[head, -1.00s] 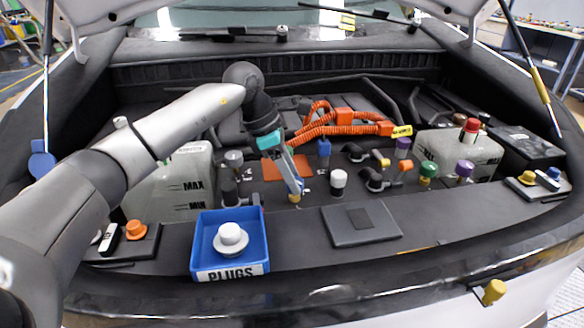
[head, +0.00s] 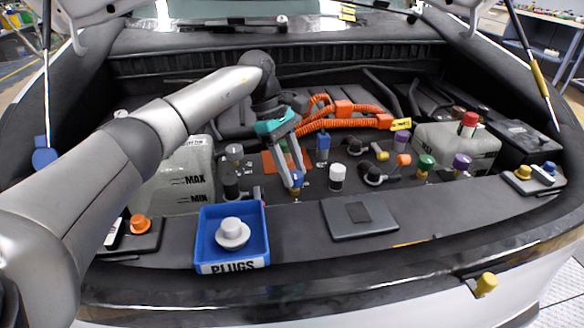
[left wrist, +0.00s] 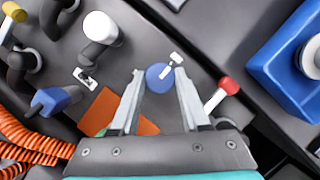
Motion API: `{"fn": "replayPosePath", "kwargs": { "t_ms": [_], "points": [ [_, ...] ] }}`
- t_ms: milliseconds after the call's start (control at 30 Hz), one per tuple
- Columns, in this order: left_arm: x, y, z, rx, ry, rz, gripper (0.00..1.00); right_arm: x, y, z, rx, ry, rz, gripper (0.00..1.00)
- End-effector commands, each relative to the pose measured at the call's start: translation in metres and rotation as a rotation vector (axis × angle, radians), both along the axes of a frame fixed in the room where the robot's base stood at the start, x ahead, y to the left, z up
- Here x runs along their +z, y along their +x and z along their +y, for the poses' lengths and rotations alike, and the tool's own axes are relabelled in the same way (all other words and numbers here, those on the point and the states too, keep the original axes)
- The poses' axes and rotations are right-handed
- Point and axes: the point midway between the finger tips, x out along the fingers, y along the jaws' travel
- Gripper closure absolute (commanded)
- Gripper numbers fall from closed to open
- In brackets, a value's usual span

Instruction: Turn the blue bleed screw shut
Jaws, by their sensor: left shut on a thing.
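The blue bleed screw (left wrist: 159,77) has a round blue head with a small white bar across its edge. In the left wrist view it sits between the two fingertips of my left gripper (left wrist: 160,82), which are shut on it. In the head view the gripper (head: 296,182) reaches down into the engine bay, and the blue head (head: 297,177) shows between its fingertips above a small brass-coloured base. The fingers hide part of the screw, and I cannot tell how far it is turned. My right gripper is not in view.
A red-headed screw (left wrist: 229,86) stands close to the right finger in the wrist view. A blue connector (head: 322,147) and a white cap (head: 337,178) stand nearby. The blue plugs tray (head: 266,235) is on the front ledge. Orange hoses (head: 350,125) run behind.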

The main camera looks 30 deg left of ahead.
Motion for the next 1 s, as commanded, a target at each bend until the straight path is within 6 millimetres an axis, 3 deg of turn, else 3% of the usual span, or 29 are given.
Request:
{"fn": "replayPosePath", "kwargs": {
  "t_ms": [467,500,733,1000],
  "points": [
    [0.0008,0.0004,-0.0004,-0.015,0.001,-0.003,1.00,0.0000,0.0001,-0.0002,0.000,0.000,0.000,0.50],
    [0.0008,0.0004,-0.0004,-0.015,0.001,-0.003,0.50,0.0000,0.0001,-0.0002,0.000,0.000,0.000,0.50],
    [0.0004,0.0003,-0.0003,-0.013,0.001,-0.002,0.24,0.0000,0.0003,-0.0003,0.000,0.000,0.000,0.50],
    [0.0012,0.0002,0.0002,-0.012,0.001,-0.001,0.24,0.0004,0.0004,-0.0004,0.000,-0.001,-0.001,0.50]
  ]
}}
